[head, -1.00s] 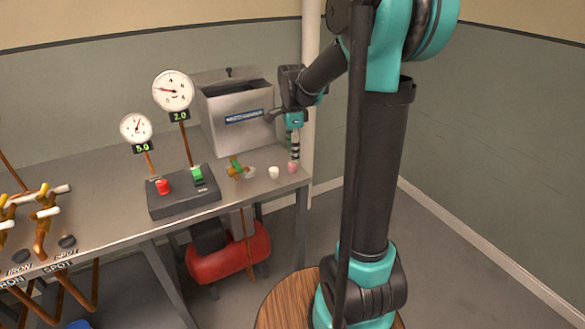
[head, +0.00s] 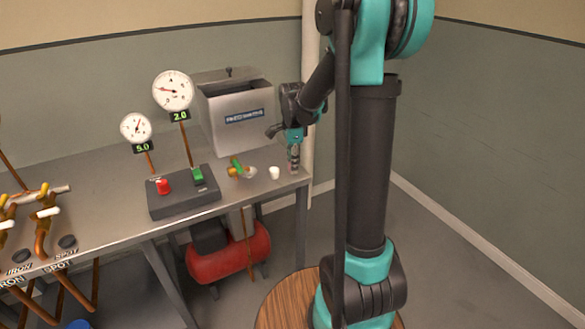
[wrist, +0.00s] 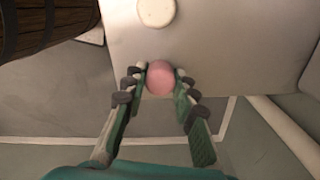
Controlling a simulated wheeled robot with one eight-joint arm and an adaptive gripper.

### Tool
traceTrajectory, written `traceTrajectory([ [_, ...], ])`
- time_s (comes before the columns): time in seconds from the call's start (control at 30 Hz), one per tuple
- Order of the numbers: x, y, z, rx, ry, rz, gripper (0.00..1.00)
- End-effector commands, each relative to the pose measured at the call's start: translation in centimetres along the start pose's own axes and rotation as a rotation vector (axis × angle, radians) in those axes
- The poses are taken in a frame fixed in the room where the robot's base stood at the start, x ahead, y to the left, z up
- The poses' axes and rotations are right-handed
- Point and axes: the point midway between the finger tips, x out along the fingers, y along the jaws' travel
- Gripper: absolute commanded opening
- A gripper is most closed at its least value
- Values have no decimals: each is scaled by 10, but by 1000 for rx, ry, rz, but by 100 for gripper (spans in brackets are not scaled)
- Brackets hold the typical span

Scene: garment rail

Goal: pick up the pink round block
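The pink round block (wrist: 160,78) shows in the wrist view near the edge of the grey metal table. It lies between the two fingertips of my gripper (wrist: 161,72), with one finger on each side. The fingers are open around it; the gaps at its sides look small, and I cannot tell whether either finger touches it. In the head view my gripper (head: 294,163) points down at the table's right front corner and mostly hides the pink block.
A white round block (head: 274,173) stands just left of my gripper. Further left are a brass valve with a green handle (head: 236,166) and a dark button box (head: 182,194). A metal bin (head: 238,118) stands behind. A pale pole (head: 311,100) rises close to the right.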

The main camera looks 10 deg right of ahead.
Motion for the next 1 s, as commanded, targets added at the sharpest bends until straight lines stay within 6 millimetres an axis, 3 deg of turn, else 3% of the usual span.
traceTrajectory([
  [0.03, 0, 0, 0, 0, 0, 0, 17],
  [0.17, 0, 0, 0, 0, 0, 0, 1],
  [0.63, -11, 0, 0, 0, 0, 0, 0],
  [0.77, -29, 0, 0, 0, 0, 0, 0],
  [1.0, -92, 1, 0, 0, 0, 0, 0],
])
